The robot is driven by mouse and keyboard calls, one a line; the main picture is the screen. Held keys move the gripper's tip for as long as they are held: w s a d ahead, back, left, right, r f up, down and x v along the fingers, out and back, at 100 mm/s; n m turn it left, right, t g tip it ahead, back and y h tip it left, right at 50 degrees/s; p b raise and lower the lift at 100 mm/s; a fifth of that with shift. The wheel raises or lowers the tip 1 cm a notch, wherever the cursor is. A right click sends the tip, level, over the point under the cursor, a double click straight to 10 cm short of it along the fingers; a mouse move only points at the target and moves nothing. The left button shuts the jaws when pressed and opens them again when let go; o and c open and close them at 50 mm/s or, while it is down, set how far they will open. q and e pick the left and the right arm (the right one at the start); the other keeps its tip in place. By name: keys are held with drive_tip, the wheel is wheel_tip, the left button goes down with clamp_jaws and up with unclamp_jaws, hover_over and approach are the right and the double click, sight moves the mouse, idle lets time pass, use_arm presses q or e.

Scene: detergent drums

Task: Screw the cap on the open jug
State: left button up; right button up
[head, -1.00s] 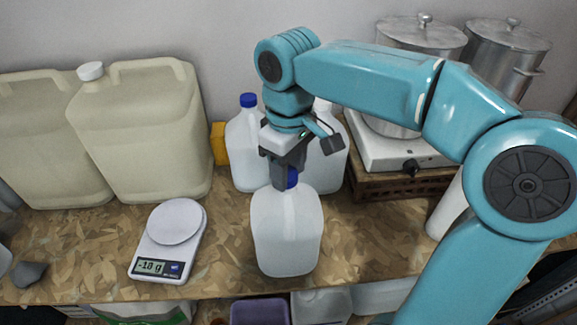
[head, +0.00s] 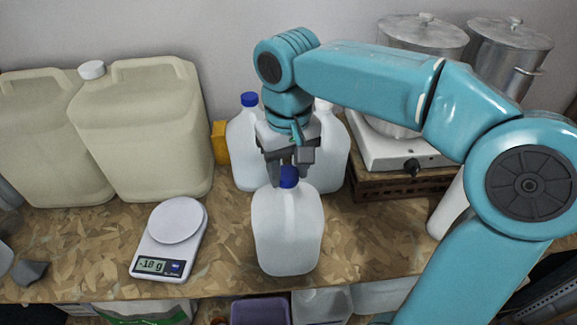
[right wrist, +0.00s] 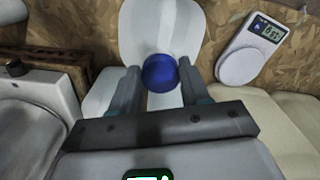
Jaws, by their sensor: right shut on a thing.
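The front jug (head: 287,235) is white and translucent and stands upright near the bench's front edge. A blue cap (head: 289,177) sits at its mouth; I cannot tell how tightly it is seated. My right gripper (head: 289,180) comes down from above and is shut on the cap, with a finger on either side. In the right wrist view the blue cap (right wrist: 160,73) is between the fingertips, with the jug body (right wrist: 160,28) beyond it. My left gripper is not in view.
Behind stand a blue-capped jug (head: 243,145) and another jug (head: 332,150), partly hidden by my arm. A kitchen scale (head: 172,238) lies left, with large beige canisters (head: 140,130) behind it. A hot plate (head: 385,150) with pots is at right.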

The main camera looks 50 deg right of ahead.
drive_tip(key=m, duration=0.5)
drive_tip(key=shift+a+f+m, duration=0.15)
drive_tip(key=shift+m, duration=0.25)
drive_tip(key=m, duration=0.5)
drive_tip(key=shift+w+a+m, duration=0.1)
drive_tip(key=shift+w+m, duration=0.05)
drive_tip(key=shift+m, duration=0.15)
drive_tip(key=o, duration=0.9)
drive_tip(key=shift+w, duration=0.1)
